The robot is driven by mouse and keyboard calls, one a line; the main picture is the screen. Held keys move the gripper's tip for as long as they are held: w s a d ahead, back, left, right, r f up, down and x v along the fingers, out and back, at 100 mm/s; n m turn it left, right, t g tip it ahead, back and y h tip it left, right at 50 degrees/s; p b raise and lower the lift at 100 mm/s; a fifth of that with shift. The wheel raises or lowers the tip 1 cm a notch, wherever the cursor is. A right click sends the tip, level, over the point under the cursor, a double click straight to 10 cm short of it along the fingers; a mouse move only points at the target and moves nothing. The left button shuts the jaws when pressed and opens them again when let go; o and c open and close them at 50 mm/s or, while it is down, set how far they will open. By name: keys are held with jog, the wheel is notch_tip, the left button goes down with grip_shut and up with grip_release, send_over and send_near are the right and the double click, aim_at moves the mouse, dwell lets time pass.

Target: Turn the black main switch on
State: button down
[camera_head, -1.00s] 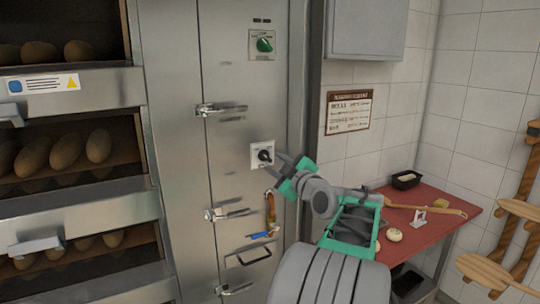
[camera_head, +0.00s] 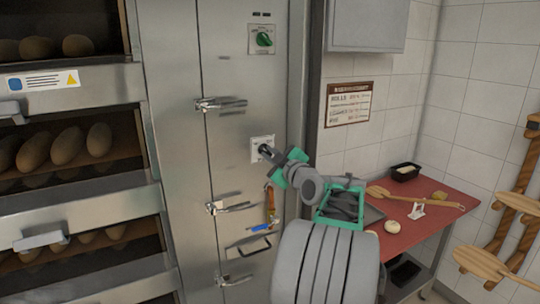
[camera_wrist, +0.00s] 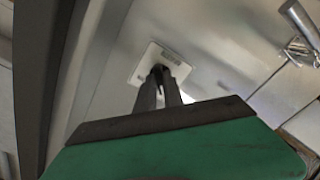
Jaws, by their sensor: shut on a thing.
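The black main switch (camera_wrist: 158,70) is a small black knob on a square white plate (camera_head: 262,142) on the steel cabinet front, below the green switch. My gripper (camera_head: 265,150) is at the knob, with its fingers reaching to it from the lower right. In the wrist view my gripper (camera_wrist: 162,80) has its two dark fingers close together, shut on the knob in the middle of the plate. The fingers hide most of the knob, so its exact angle cannot be told.
A green rotary switch (camera_head: 263,39) sits higher on the same panel. Latch handles (camera_head: 222,104) stick out on the cabinet door. A blue-handled valve (camera_head: 261,228) is below. A red table (camera_head: 440,205) stands at the right, and bread ovens (camera_head: 70,180) are at the left.

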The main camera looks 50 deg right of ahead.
jog(key=shift+f+m+b, duration=0.15)
jog(key=shift+m+b, duration=0.15)
jog(key=shift+b, duration=0.25)
jog(key=m+b, duration=0.5)
jog(key=m, duration=0.7)
jog(key=shift+m+b, duration=0.3)
jog(key=shift+m, duration=0.1)
jog(key=shift+a+r+m+p, duration=0.15)
jog(key=shift+m+p, duration=0.25)
jog(key=shift+m, duration=1.8)
jog(key=c, duration=1.5)
grip_release()
jog(key=shift+o, duration=0.2)
